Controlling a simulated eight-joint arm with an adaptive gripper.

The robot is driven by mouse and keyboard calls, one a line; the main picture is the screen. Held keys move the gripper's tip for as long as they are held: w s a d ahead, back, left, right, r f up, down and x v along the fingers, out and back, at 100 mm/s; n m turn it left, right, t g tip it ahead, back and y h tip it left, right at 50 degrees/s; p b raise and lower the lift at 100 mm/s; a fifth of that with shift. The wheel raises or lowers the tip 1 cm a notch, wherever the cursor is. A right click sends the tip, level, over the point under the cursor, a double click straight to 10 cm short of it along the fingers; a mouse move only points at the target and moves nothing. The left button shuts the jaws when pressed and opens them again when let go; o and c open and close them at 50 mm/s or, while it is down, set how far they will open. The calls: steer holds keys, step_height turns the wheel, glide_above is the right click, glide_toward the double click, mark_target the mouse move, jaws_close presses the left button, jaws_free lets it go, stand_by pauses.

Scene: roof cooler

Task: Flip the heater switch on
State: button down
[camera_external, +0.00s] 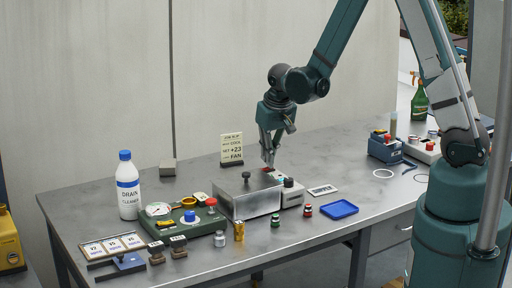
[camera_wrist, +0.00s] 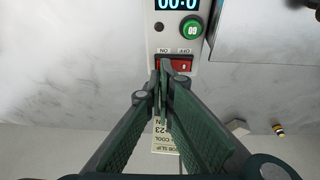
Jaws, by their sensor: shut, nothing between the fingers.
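The heater switch (camera_wrist: 183,65) is a red rocker on a pale control panel in the wrist view. Upside-down ON and OFF labels sit beside it, ON at the left and OFF at the right. Its right half shows; my fingertips hide much of the left half. My gripper (camera_wrist: 165,68) is shut and empty, tips over the switch's left part. Contact cannot be told. In the external view my gripper (camera_external: 268,162) points down at the back of the pale heater unit (camera_external: 291,198).
The panel has a green knob (camera_wrist: 192,29) and a lit display (camera_wrist: 178,3). A metal lidded box (camera_external: 245,202) stands left of the unit. A slip stand (camera_external: 232,148) is behind. A green board (camera_external: 180,226), bottle (camera_external: 129,190) and blue tray (camera_external: 339,209) are around.

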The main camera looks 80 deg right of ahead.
stand_by(0.4)
steer(key=shift+w+a+r, duration=0.15)
steer(key=shift+w+a, duration=0.35)
steer(key=shift+r, duration=0.15)
stand_by(0.4)
step_height(320, 180, up, 4)
steer(key=shift+r+p, duration=0.15)
steer(key=shift+p, duration=0.65)
steer(key=s+r, duration=0.3)
steer(key=r, duration=0.5)
steer(key=shift+s+a+r, duration=0.15)
steer(key=shift+a+r, duration=0.25)
steer(key=shift+a, duration=0.05)
steer(key=shift+b, duration=0.3)
